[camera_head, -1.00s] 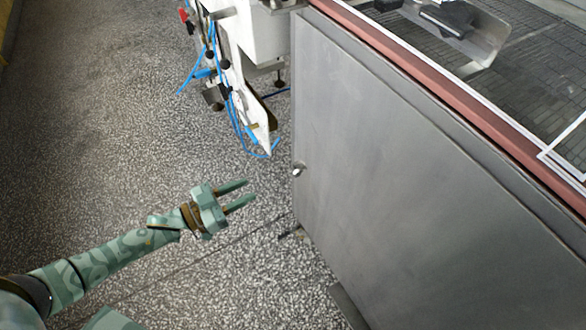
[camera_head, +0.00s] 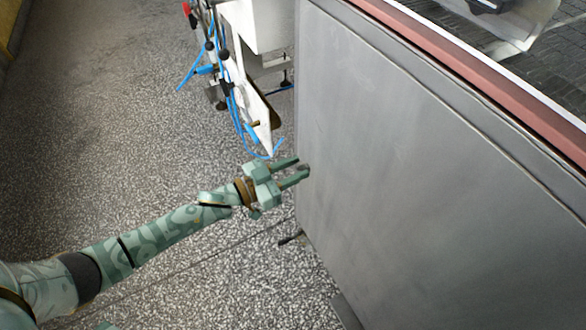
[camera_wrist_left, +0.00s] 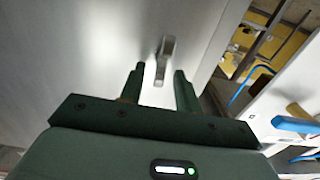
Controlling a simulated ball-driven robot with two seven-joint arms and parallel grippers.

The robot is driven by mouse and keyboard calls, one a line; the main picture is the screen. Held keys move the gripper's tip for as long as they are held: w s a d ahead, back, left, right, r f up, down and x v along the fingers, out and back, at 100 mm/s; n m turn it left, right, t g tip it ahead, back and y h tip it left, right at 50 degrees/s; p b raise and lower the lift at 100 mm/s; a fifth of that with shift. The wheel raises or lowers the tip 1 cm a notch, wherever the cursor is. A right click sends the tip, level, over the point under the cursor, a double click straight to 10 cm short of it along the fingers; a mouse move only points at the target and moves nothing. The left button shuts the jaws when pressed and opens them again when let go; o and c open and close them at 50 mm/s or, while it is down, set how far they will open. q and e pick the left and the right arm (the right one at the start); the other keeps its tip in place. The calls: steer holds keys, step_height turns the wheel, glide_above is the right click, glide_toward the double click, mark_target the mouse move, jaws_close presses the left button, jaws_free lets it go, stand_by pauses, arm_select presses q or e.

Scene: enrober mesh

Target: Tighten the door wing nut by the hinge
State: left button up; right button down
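The door wing nut (camera_wrist_left: 165,60) is a small pale metal piece on the grey door (camera_wrist_left: 95,50) in the left wrist view. My left gripper (camera_head: 301,166) is open at the left edge of the door (camera_head: 420,190) in the head view. In the wrist view, one finger of the left gripper (camera_wrist_left: 159,72) is on each side of the wing nut, with gaps visible. I cannot tell whether the fingertips reach past the nut's depth. In the head view I cannot make out the nut separately from the fingertips. My right gripper is not in view.
A white machine part (camera_head: 255,28) with blue hoses (camera_head: 232,105) stands just beyond the door's left edge. A reddish rail (camera_head: 470,85) runs along the top of the door. The speckled floor (camera_head: 120,150) at the left is clear.

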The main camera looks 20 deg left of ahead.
arm_select(q)
jaws_close()
